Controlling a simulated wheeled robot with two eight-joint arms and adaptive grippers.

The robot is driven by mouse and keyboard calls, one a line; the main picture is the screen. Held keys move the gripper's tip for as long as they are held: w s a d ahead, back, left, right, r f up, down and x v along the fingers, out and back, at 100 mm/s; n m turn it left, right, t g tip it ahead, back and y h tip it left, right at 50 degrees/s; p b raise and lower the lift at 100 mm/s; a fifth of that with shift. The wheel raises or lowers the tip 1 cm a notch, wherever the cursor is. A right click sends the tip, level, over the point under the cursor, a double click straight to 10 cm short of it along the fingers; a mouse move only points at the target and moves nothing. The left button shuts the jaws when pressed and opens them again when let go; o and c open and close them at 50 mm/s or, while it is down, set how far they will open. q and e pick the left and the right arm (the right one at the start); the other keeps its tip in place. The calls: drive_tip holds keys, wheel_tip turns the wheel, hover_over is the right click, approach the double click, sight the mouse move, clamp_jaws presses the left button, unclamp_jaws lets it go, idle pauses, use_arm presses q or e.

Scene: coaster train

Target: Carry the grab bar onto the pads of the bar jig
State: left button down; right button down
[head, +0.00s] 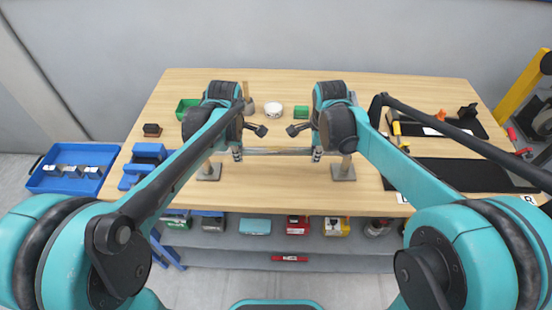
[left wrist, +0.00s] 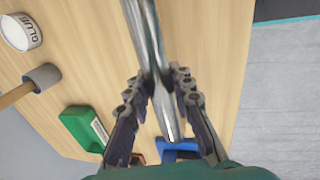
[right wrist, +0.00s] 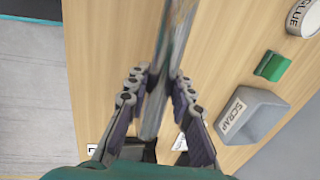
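The grab bar (head: 278,151) is a straight metal bar lying left to right between my two grippers. It also shows in the left wrist view (left wrist: 143,25) and right wrist view (right wrist: 177,28), running between the fingers. My left gripper (head: 236,154) has its fingers against both sides of the bar near its left end. My right gripper (head: 317,154) likewise closes on the bar's right part. The bar jig shows as two stands, with a left base (head: 208,172) and a right base (head: 343,171). My arms partly hide their tops; whether the bar touches the pads cannot be told.
A glue tin (head: 273,109) and a green block (head: 301,112) stand behind the bar. A green bin (head: 187,107) and blue fixtures (head: 143,168) are at the left. Dark mats (head: 450,174) lie at the right. A blue tray (head: 72,168) is beyond the left edge.

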use_arm(q)
drive_tip(key=shift+r, duration=0.15)
use_arm(e)
drive_tip(key=shift+r, duration=0.1)
